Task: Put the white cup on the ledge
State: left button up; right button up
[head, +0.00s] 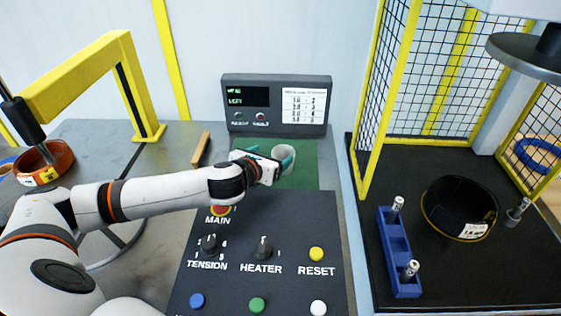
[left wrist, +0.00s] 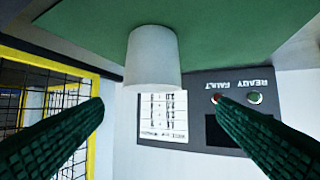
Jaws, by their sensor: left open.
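The white cup (head: 285,152) stands on the green mat (head: 300,178) in front of the display box. In the head view my left gripper (head: 271,158) is at the cup's near side and its fingers partly cover it. The left wrist view is upside down and shows the cup (left wrist: 153,58) beyond the gap between the two spread green fingers (left wrist: 160,125). The fingers are open and the cup appears apart from them. I cannot tell which surface is the ledge. My right gripper is not in view.
The display box (head: 277,82) stands behind the mat. A control panel (head: 262,230) with knobs and buttons lies in front. A wooden block (head: 201,148) is left of the mat. A yellow-framed mesh fence (head: 372,110), black coil (head: 458,206) and blue holder (head: 399,254) are at right.

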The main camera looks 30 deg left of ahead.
aim_at(287, 150)
pick_arm(q)
jog(key=x, duration=0.3)
jog(key=shift+w+d+f, duration=0.1)
jog(key=shift+w+f, duration=0.05)
jog(key=shift+w, duration=0.2)
jog(key=shift+d+f+x, duration=0.15)
jog(key=shift+x, duration=1.2)
jog(key=shift+d+f+x, duration=0.1)
jog(key=shift+d+x, duration=0.1)
jog(key=shift+x, duration=1.15)
jog(key=shift+s, duration=0.15)
jog(key=shift+c, duration=0.4)
